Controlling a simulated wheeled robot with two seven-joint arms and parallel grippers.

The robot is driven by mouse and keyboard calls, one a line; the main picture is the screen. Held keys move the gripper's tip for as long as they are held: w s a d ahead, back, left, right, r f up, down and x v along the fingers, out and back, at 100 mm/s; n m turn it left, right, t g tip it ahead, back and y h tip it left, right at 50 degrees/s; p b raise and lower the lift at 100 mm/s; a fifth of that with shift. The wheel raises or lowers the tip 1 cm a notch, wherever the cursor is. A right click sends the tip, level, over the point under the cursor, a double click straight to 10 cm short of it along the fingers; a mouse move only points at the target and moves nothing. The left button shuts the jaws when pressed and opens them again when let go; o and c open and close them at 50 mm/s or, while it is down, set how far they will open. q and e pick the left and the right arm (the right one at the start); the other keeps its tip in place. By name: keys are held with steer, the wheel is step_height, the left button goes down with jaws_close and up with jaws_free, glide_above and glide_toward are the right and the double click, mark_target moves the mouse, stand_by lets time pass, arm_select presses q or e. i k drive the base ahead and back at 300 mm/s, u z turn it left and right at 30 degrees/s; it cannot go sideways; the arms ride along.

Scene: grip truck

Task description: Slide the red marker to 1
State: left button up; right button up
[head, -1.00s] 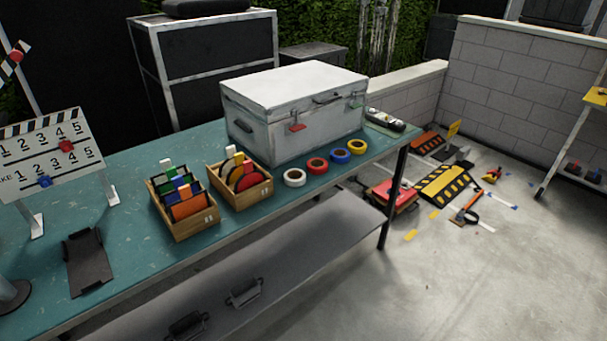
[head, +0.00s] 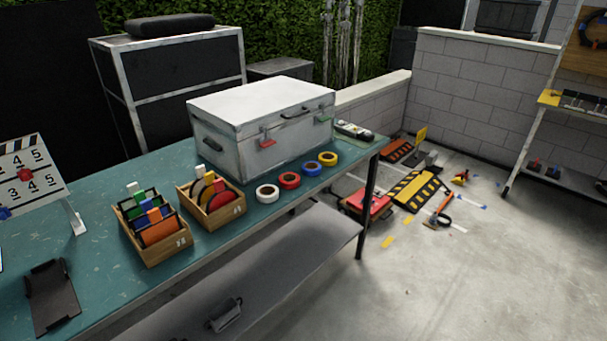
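The white slate board (head: 52,197) with a black-and-white striped top stands tilted on the table at the left edge of the head view, partly cut off. Its red marker (head: 25,174) sits on the upper number row, just below the 4. The upper row's 1 is out of the picture. A blue marker (head: 4,213) sits on the lower row at the very edge. Neither of my grippers is in view.
The teal table (head: 110,265) holds a black tray (head: 52,298), two wooden boxes of coloured items (head: 170,252) (head: 227,220), several tape rolls (head: 267,193) and a white case (head: 262,120). Table surface in front of the board is largely clear. Floor clutter, including a striped ramp (head: 415,190), lies right.

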mark_target(25, 176)
steer(key=u, duration=1.65)
